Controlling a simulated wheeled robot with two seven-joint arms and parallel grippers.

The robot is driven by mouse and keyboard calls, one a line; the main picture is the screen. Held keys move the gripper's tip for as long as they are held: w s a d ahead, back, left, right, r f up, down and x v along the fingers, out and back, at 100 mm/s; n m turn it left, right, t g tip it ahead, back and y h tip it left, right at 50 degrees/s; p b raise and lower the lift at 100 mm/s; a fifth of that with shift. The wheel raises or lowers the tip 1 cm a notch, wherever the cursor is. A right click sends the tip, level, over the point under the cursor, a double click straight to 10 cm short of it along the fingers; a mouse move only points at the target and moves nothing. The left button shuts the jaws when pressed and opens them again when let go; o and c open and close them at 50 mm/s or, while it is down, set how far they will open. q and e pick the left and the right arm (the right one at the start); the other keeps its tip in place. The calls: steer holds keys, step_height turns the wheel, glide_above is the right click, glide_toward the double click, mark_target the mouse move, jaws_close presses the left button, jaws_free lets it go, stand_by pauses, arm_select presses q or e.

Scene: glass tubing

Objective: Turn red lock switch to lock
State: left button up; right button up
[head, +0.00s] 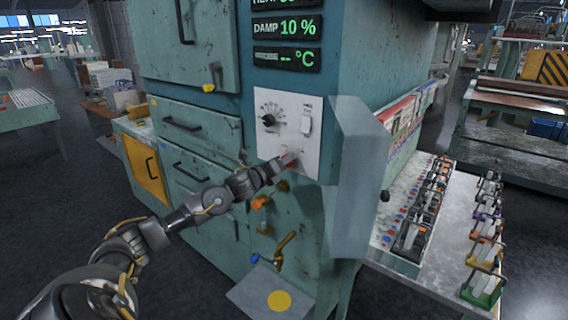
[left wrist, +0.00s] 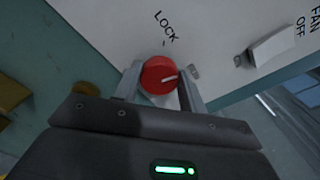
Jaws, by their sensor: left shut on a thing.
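The red lock switch (left wrist: 158,76) is a round red knob with a pale pointer mark, on a white panel below the word LOCK in the left wrist view. My left gripper (left wrist: 160,88) is at the panel with one finger on each side of the knob, shut on it. The pointer mark lies toward the right of the knob, away from the LOCK lettering. In the head view my left gripper (head: 284,164) reaches the lower part of the white panel (head: 287,108) and mostly hides the red knob. My right gripper is not in view.
The panel also carries a black dial (head: 267,120) and a white fan switch (head: 306,124), which shows in the left wrist view (left wrist: 272,46). An open grey-green door (head: 358,165) stands out right of the panel.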

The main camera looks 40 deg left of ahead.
arm_select(q)
steer(key=shift+a+f+n+p, duration=0.1)
steer(key=shift+n+p, duration=0.8)
steer(key=shift+n, duration=2.1)
steer(key=shift+f+n+p, duration=0.1)
steer(key=shift+n+p, duration=0.8)
steer(key=shift+n, duration=2.1)
steer(key=o, duration=1)
steer(key=shift+s, duration=0.1)
steer(key=shift+s+b, duration=1.35)
steer(key=shift+s, duration=4)
